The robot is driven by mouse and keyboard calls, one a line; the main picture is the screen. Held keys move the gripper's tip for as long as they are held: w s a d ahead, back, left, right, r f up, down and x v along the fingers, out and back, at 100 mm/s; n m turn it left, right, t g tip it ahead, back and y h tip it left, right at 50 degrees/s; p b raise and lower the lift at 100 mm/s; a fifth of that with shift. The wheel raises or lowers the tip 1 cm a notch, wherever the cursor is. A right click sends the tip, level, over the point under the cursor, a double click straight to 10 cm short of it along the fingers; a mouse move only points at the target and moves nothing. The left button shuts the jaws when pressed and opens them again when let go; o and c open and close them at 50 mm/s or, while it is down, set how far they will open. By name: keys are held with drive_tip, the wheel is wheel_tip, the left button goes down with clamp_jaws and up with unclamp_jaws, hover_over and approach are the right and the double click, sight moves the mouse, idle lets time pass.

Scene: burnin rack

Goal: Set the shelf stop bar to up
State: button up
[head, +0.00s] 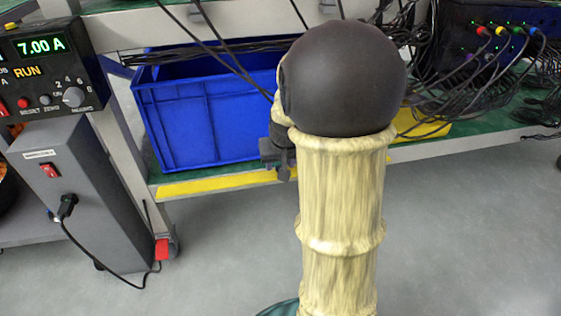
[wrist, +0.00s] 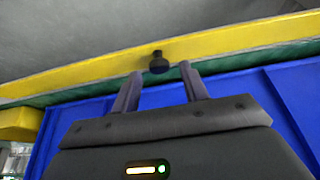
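The shelf stop bar is a long yellow bar (head: 218,184) along the front edge of the lower shelf, low in front of the blue bin. It also crosses the top of the wrist view (wrist: 235,42), where a dark round knob (wrist: 158,63) sits on it. My gripper (head: 279,166) is over the shelf edge by the bar, partly hidden by my arm in the head view. In the wrist view its two fingers (wrist: 161,71) are apart, with the knob showing between and just beyond the tips. I cannot tell whether they touch it. Nothing is held.
A blue bin (head: 205,125) stands on the green lower shelf (head: 505,118) behind the bar. Another yellow piece (head: 425,130) and many black cables lie right of it. A grey power unit (head: 70,190) with a control panel stands left. The grey floor in front is clear.

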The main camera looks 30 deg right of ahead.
drive_tip(key=shift+r, duration=0.1)
drive_tip(key=p+v, duration=1.1)
drive_tip(key=v, duration=0.6)
drive_tip(key=shift+s, duration=0.15)
drive_tip(key=s+a+r+n+p, duration=0.1)
drive_tip(key=s+a+r+p, duration=0.2)
drive_tip(key=a+p, duration=0.3)
drive_tip(key=s+a+r+n+g+y+p, duration=0.1)
drive_tip(key=a+r+p, duration=0.4)
drive_tip(key=p, duration=0.6)
drive_tip(key=shift+s+a+r+n+g+p, duration=0.35)
drive_tip(key=shift+s+a+n, duration=0.25)
drive_tip(key=shift+s, duration=0.55)
